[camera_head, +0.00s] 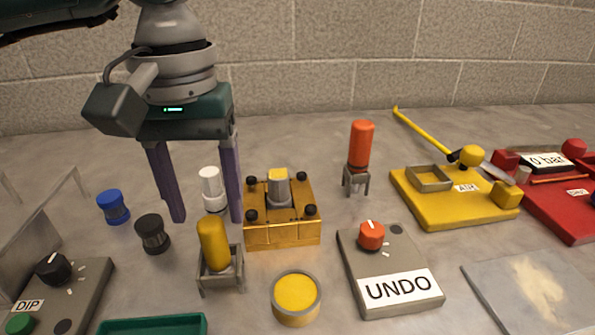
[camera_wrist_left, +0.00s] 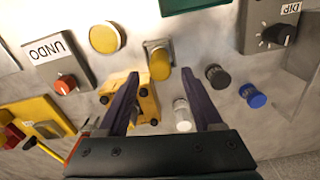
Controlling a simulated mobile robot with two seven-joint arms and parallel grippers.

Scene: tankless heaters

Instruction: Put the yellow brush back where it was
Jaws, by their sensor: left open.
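The yellow brush (camera_head: 213,243) stands nearly upright, yellow end up, in a small grey stand (camera_head: 236,260) in the head view. It also shows in the wrist view (camera_wrist_left: 160,66), ahead of the fingertips. My left gripper (camera_head: 207,219) points down behind the brush, fingers wide apart and empty. In the wrist view the left gripper's (camera_wrist_left: 161,84) purple fingers are spread, with nothing held. A white-capped bottle-like piece (camera_head: 211,188) shows between the fingers in the head view; I cannot tell its exact depth. My right gripper is not in view.
A brass block (camera_head: 283,232) stands close right of the fingers. Black (camera_head: 152,235) and blue (camera_head: 113,207) pieces lie left. A round yellow pot (camera_head: 296,298), the UNDO box (camera_head: 405,262) and an orange brush (camera_head: 361,147) in its stand are right. A stone wall is behind.

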